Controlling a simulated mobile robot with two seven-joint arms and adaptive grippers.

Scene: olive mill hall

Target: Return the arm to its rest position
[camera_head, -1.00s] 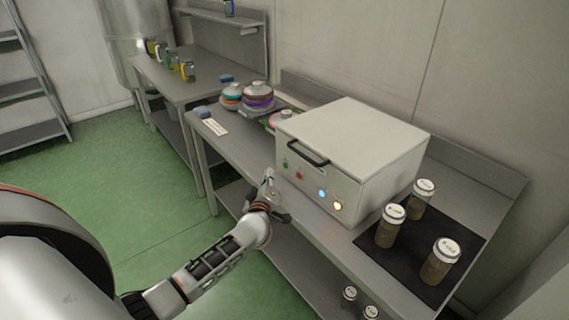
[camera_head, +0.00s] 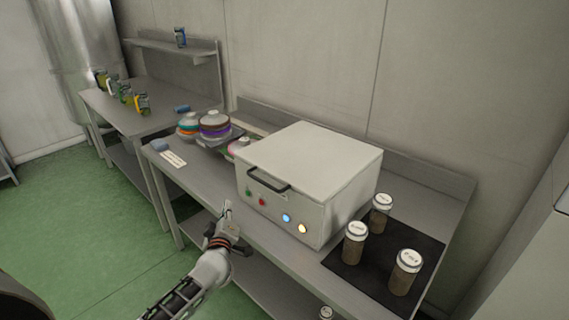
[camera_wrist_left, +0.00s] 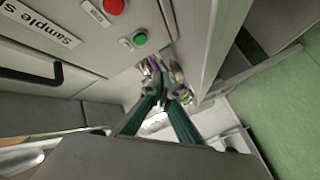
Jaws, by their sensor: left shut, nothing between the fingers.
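My left gripper (camera_head: 228,212) is shut and empty in the head view. It is in front of the steel bench's front edge, to the lower left of the white box-shaped machine (camera_head: 314,165). In the left wrist view its closed fingers (camera_wrist_left: 175,92) point past the machine's front panel, where a red button (camera_wrist_left: 115,6) and a green button (camera_wrist_left: 140,38) show close by. The machine's lid is closed, with a black handle (camera_head: 268,182) on its front. My left arm comes in from the bottom of the head view. My right gripper is not in view.
Three capped jars, one of them here (camera_head: 354,243), stand on a black mat (camera_head: 345,267) right of the machine. Stacked colored discs (camera_head: 214,125) and a white label (camera_head: 172,159) lie to its left. Another bench (camera_head: 125,112) with several bottles stands behind. Green floor (camera_head: 90,230) is open at left.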

